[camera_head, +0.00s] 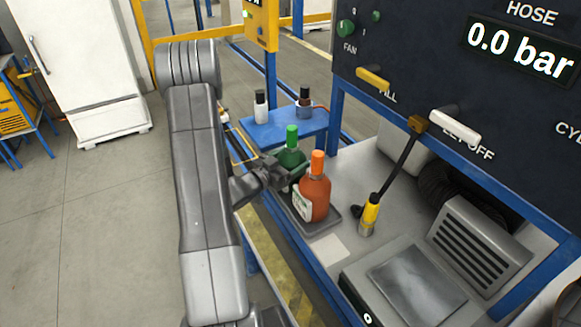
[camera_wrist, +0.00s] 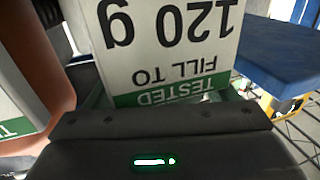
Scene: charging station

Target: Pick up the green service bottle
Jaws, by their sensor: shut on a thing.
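The green service bottle (camera_head: 292,155) stands behind and left of an orange bottle (camera_head: 316,190) in the head view. My gripper (camera_head: 279,178) is at the green bottle's side and shut on it. In the wrist view a white label (camera_wrist: 165,45) with upside-down print, "FILL TO 120 g" and "TESTED" on a green band, fills the middle close to my gripper. The fingertips are hidden in the wrist view. The orange bottle shows at the left of the wrist view (camera_wrist: 50,60), close beside the label. Whether the green bottle's base touches the tray is hidden.
A dark tray (camera_head: 322,222) lies under the orange bottle on the grey bench. A blue shelf (camera_head: 270,134) behind holds two small bottles. A yellow-handled hose tool (camera_head: 370,212) stands at right, below the dark panel (camera_head: 440,70).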

